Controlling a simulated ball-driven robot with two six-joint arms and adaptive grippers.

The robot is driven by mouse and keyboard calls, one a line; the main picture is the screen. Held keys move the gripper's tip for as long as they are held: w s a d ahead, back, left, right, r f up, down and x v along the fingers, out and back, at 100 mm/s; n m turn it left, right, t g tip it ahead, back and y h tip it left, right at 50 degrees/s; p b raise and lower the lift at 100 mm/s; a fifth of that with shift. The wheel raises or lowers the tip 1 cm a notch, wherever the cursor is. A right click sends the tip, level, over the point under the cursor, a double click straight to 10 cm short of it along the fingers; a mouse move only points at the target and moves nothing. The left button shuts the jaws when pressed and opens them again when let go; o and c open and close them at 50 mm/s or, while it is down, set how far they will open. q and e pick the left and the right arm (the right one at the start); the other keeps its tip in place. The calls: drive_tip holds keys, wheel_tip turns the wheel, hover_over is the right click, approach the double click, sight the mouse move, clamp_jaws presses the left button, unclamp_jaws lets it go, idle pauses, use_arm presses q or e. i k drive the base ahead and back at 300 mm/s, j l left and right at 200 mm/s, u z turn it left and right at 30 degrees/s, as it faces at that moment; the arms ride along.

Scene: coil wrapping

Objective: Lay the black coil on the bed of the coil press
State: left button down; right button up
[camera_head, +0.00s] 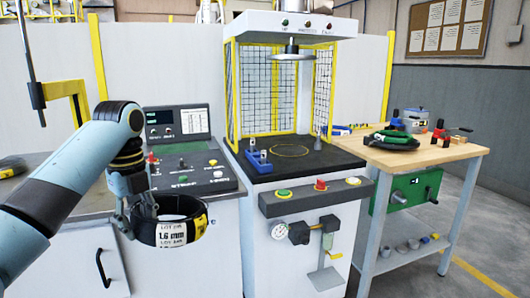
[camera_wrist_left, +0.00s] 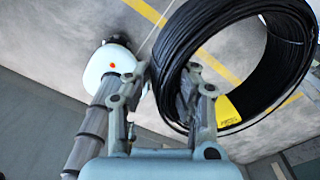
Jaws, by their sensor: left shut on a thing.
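The black coil (camera_head: 182,232) has a yellow band and a white label reading 1.6 mm. My left gripper (camera_head: 136,212) is shut on the near-left part of its ring, and the coil hangs in front of the control console. In the left wrist view the coil (camera_wrist_left: 245,48) fills the upper right, with its wall between the fingers (camera_wrist_left: 160,100). The coil press (camera_head: 292,25) stands right of the coil. Its dark bed (camera_head: 330,158) carries a yellow circle (camera_head: 290,151), and the circle is empty. My right gripper is not in view.
A blue block fixture (camera_head: 258,162) and a small grey post (camera_head: 318,138) stand on the bed beside the circle. Yellow-framed mesh guards (camera_head: 262,90) flank the bed, and a round press head (camera_head: 292,54) hangs above. A wooden workbench (camera_head: 455,150) with tools is at right.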

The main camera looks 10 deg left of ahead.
sight(289, 150)
drive_tip(key=i+l+u, duration=0.2)
drive_tip(key=l+u, duration=0.2)
drive_tip(key=l, duration=0.2)
drive_tip(key=i+l+u, duration=0.25)
drive_tip(key=l+u, duration=0.2)
drive_tip(key=l, duration=0.2)
drive_tip(key=i+l, duration=0.1)
drive_tip(key=l, duration=0.45)
drive_tip(key=i+l, duration=0.1)
drive_tip(key=l, duration=0.4)
drive_tip(key=i+l+u, duration=0.1)
drive_tip(key=l, duration=0.45)
drive_tip(key=i+l, duration=0.15)
drive_tip(key=l, duration=0.35)
